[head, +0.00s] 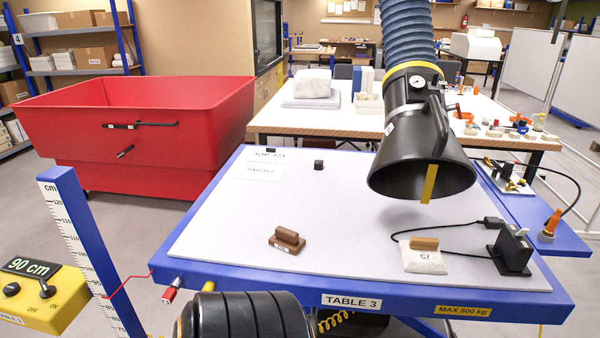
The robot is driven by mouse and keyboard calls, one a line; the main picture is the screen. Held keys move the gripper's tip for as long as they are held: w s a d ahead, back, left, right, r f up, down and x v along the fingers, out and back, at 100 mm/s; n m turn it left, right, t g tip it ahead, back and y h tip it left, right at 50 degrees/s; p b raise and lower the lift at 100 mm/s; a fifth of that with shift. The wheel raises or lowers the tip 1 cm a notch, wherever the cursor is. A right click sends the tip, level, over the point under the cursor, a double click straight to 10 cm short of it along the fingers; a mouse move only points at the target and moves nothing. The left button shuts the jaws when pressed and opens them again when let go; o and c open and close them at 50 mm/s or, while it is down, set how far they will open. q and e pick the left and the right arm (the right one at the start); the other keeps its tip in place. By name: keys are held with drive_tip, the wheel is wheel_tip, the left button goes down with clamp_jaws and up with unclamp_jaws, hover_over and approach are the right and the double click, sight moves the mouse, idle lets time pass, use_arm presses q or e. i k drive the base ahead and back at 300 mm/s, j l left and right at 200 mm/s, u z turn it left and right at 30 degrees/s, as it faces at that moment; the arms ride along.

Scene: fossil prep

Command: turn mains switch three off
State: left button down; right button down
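A yellow control box (42,297) stands at the lower left beside the table. It has a "90 cm" display, a black round knob (12,289) and a black switch (47,290) beside the word "ON". Its partly cut-off front label seems to read "TABLE 3". The exact position of the switch is too small to tell. A black box with a white top part (512,248) stands at the table's right, with a black cable. I cannot read "mains switch three" on either box. Neither of my grippers is in view.
The blue-edged table (350,301) has a mostly clear grey top. On it are a brown handled block (287,240) and a white bag (422,260). A black extraction hood (420,150) hangs above. A red bin (140,130) and a height ruler (85,250) stand left.

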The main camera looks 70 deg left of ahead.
sight(47, 291)
drive_tip(key=u, duration=4.05)
